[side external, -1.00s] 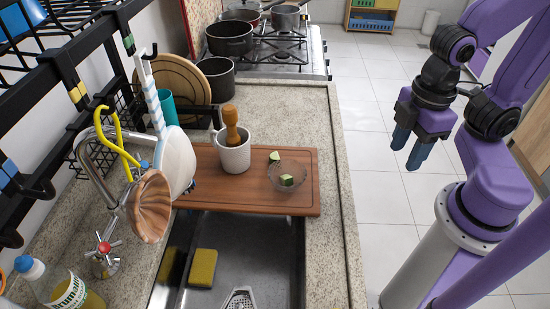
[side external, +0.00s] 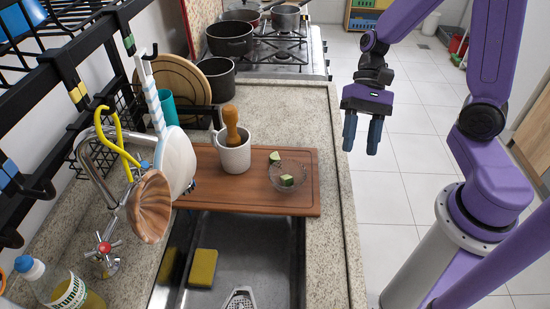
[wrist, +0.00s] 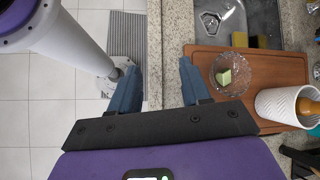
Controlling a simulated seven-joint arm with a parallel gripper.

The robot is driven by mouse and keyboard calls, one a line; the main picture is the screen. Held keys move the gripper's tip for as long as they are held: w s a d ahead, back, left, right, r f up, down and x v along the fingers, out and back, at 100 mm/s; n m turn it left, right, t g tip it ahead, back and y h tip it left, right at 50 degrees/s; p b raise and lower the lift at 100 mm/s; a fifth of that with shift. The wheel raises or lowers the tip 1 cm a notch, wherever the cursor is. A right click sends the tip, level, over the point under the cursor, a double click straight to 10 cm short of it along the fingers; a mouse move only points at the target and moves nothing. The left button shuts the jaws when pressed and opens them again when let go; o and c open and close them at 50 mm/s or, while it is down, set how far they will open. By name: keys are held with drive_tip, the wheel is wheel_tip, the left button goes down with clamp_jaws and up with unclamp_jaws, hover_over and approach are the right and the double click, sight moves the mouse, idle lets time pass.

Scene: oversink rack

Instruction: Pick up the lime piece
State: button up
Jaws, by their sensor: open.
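A green lime piece (side external: 287,180) sits in a clear glass bowl (side external: 301,184) on the wooden board (side external: 240,194). A second green piece (side external: 275,157) shows at the bowl's far left rim; I cannot tell whether it is inside. In the wrist view one pale green piece (wrist: 226,77) shows in the bowl (wrist: 236,86), just right of my right finger. My gripper (side external: 362,143) hangs with its fingers down, right of the counter, above and apart from the bowl. Its fingers (wrist: 157,67) are spread with nothing between them.
A white mortar (side external: 235,157) with a wooden pestle (side external: 231,118) stands left of the bowl. The sink (side external: 270,250) with a yellow sponge (side external: 203,268) lies in front of the board. Pots (side external: 228,40) stand at the back. A rack with hanging utensils is at the left.

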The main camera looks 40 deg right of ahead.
drive_tip(key=w+d+f+m+t+y, duration=0.1)
drive_tip(key=w+d+m+t+y, duration=0.25)
drive_tip(key=w+m, duration=0.35)
drive_tip(key=m+t+y, duration=0.2)
drive_tip(key=m+t, duration=0.2)
drive_tip(key=m, duration=0.3)
approach(275, 157)
drive_tip(key=x, duration=0.8)
drive_tip(key=shift+w+a+f, duration=0.1)
drive_tip(key=shift+a+f, duration=0.05)
drive_tip(key=shift+c, duration=0.3)
drive_tip(key=c, duration=0.7)
